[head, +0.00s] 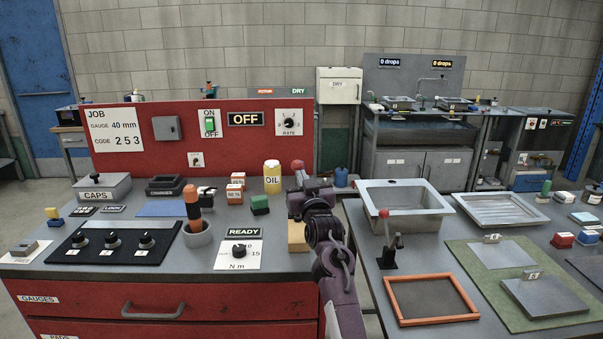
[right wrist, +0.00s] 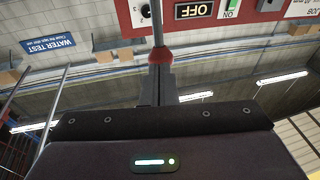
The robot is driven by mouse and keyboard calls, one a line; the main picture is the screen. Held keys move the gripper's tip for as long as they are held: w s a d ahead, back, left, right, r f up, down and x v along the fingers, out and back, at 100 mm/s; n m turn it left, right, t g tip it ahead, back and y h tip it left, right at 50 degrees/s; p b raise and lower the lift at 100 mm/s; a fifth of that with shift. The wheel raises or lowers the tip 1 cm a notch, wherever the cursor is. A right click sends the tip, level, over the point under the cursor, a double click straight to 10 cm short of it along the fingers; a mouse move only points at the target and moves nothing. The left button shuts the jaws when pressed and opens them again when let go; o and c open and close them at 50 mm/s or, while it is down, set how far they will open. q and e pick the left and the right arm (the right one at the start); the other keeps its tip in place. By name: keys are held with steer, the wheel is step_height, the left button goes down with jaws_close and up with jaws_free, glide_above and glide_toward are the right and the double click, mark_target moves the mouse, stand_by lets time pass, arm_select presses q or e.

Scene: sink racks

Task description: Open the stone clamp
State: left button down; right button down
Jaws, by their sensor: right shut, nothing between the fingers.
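A lever with a red ball knob (head: 298,165) stands at the right end of the red-fronted bench, largely hidden behind my right arm. I take it for the stone clamp's lever, but no label shows. A tan block (head: 298,237) sits below my gripper, partly covered. My right gripper (head: 302,182) is shut and empty, right at the knob. In the right wrist view, the red knob (right wrist: 160,54) and its thin rod (right wrist: 157,22) are just beyond my fingertips (right wrist: 155,82); I cannot tell whether they touch. My left gripper is out of view.
Another red-knobbed lever (head: 387,240) stands on the right table, near a metal basin (head: 432,226) and an orange frame (head: 389,311).

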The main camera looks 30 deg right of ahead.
steer(key=shift+w+d, duration=0.25)
steer(key=shift+w, duration=0.3)
steer(key=shift+r, duration=0.1)
